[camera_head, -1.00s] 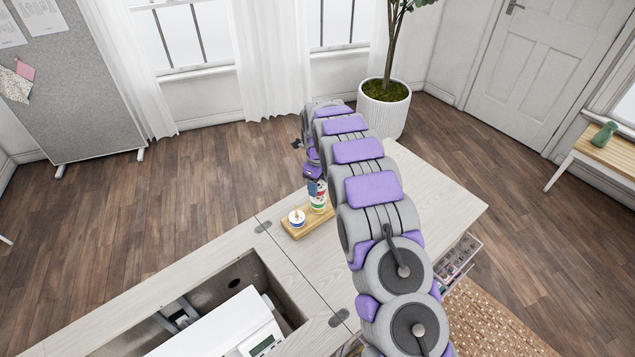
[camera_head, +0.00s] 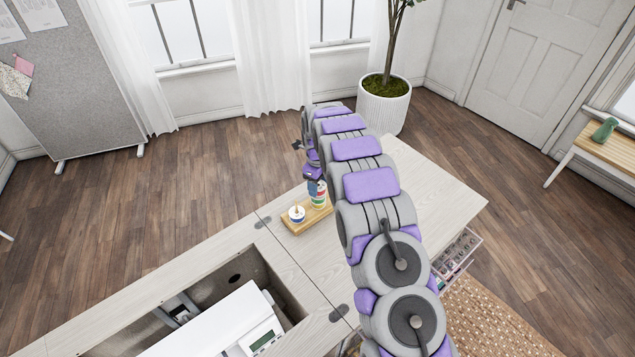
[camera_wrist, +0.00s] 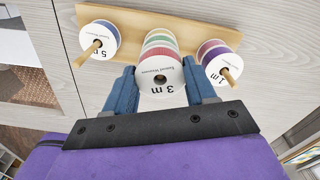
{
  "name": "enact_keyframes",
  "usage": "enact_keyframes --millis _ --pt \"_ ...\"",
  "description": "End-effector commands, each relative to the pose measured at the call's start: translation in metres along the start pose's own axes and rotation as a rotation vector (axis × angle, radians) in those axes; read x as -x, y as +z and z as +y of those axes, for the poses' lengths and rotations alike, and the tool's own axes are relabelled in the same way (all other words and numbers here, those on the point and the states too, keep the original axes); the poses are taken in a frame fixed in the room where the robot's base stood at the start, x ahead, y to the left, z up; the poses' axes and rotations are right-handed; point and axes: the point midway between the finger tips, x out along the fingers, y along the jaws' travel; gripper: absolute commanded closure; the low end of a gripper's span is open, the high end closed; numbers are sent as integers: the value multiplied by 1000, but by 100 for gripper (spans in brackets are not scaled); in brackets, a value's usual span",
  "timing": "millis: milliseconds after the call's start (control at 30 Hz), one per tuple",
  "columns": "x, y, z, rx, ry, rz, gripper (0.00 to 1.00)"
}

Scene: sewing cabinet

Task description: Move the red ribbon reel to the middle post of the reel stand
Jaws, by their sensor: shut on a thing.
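The wooden reel stand (camera_wrist: 132,17) crosses the top of the wrist view and also shows on the cabinet top in the head view (camera_head: 291,228). My gripper (camera_wrist: 163,92) is shut on the red ribbon reel (camera_wrist: 163,82), whose white face reads "3 m". The red reel lines up with the middle of the stand, in front of a green reel (camera_wrist: 158,38). I cannot tell whether it is around the middle post, which is hidden. In the head view, my gripper (camera_head: 316,188) is above the stand's middle, partly behind my arm.
A blue reel (camera_wrist: 99,38) marked "5 m" is on one end post. A purple reel (camera_wrist: 215,62) marked "1 m" is on the other; both post tips stick out. A white sewing machine (camera_head: 215,325) sits in the cabinet opening. An open drawer (camera_head: 460,254) juts from the right side.

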Motion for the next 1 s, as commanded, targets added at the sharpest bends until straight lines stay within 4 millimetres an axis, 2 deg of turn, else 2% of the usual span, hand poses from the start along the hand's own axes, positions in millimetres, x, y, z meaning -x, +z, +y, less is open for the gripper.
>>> enact_keyframes --millis 167,200,500,800,1000 --pt "0 0 0 0 0 0 74" --pt "0 0 0 0 0 0 44" --pt "0 0 0 0 0 0 15" --pt "3 0 0 0 -1 -1 15" --pt "29 1 0 0 -2 -2 15"
